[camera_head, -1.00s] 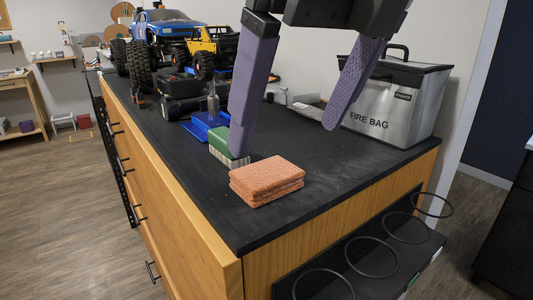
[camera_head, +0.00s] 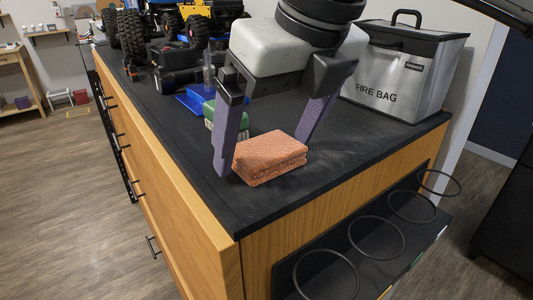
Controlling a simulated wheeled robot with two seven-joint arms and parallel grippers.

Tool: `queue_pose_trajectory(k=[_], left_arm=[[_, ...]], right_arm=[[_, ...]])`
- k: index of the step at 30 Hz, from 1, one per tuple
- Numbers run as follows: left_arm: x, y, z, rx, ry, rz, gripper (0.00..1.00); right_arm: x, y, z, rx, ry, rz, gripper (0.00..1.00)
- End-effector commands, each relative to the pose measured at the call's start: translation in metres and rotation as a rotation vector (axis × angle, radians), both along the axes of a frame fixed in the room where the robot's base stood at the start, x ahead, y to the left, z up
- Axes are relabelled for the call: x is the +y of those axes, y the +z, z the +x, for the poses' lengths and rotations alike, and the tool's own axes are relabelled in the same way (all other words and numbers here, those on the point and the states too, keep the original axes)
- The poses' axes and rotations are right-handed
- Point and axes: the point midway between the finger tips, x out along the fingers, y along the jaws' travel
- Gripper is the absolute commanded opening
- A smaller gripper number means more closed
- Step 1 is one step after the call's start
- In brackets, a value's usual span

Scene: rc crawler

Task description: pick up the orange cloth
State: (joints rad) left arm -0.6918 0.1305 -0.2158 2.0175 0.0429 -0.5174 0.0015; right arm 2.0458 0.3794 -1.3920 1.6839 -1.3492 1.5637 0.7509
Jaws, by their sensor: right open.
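The orange cloth (camera_head: 268,158) is a folded, textured block lying on the black worktop near its front corner. My right gripper (camera_head: 262,160) comes down over it from above. Its two purple fingers are open, one at the cloth's left side and one behind its right end. The left fingertip reaches down close to the worktop beside the cloth; whether it touches the cloth cannot be told. My left gripper is not in view.
A green block (camera_head: 211,113) and a blue tray (camera_head: 193,101) lie behind the cloth. A silver fire bag (camera_head: 400,80) stands at the back right. RC crawlers stand at the back left. Black rings (camera_head: 377,237) stick out from the cabinet's side below the worktop edge.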

Motion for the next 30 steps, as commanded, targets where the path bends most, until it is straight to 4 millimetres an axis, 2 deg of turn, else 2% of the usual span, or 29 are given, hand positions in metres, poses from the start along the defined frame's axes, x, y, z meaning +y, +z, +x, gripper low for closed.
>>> queue_pose_trajectory(k=[7,12,15,23,26,30], left_arm=[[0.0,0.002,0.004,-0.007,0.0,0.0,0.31],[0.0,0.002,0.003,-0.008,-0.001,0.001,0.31],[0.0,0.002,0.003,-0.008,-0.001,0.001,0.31],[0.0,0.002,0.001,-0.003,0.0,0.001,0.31],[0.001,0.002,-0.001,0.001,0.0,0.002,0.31],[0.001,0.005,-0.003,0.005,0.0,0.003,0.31]], right_arm=[[0.0,-0.002,0.0,0.0,0.0,0.0,0.91],[0.0,-0.002,0.0,0.0,0.0,0.0,0.62],[0.0,-0.001,0.0,0.0,0.0,0.0,0.48],[0.001,0.002,0.001,-0.001,0.0,0.001,0.48],[0.001,0.014,0.001,-0.001,-0.001,0.001,0.48],[0.001,0.042,0.001,-0.002,-0.001,0.002,0.48]])
